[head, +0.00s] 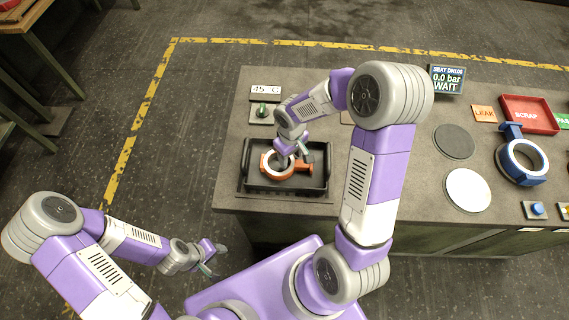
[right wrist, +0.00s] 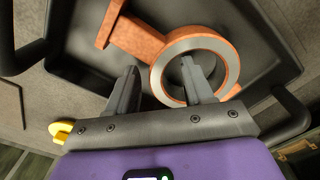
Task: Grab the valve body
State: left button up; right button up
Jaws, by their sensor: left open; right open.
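The valve body is an orange casting (head: 308,168) with a pale-faced ring and a side stem. It lies in a black tray (head: 245,165) on the bench; the right wrist view shows it close up (right wrist: 138,40). My right gripper (head: 288,160) is over it in the tray, partly covering the ring. In the right wrist view that gripper (right wrist: 160,82) is open. One finger is over the ring's opening and the other is outside the ring, with the ring's wall between them. Contact cannot be told. My left gripper (head: 211,262) is open and empty, off the bench at lower left.
A blue valve (head: 524,176) stands at the right of the bench, near a red scrap bin (head: 530,115). A dark disc (head: 454,141) and a white disc (head: 467,190) lie mid-bench. My right arm spans the bench beside the tray.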

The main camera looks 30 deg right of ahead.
grip_shut()
dwell(0.7)
jog(key=shift+w, duration=0.1)
dwell(0.5)
